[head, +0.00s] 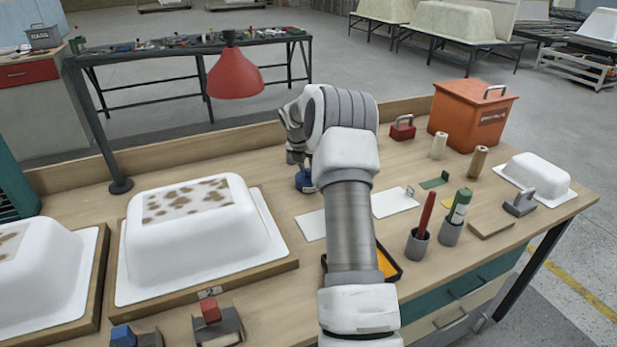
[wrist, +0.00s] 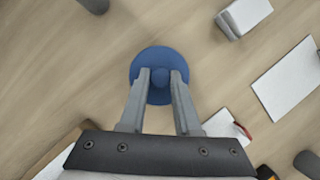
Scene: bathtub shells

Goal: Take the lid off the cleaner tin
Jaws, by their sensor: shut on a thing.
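The cleaner tin (head: 305,183) is a small blue tin on the workbench, partly hidden behind my arm and gripper in the head view. Its round blue lid (wrist: 145,62), with a small knob in the middle, shows from above in the wrist view. My gripper (wrist: 160,76) is over it, with its two fingers shut on the lid's knob. In the head view my gripper (head: 297,160) is just above the tin. The lid hides the tin's body in the wrist view, and I cannot tell whether lid and tin are touching.
A red lamp (head: 234,75) hangs at the back left. A white tub shell (head: 190,245) stands left of my arm. Bare wood surrounds the tin.

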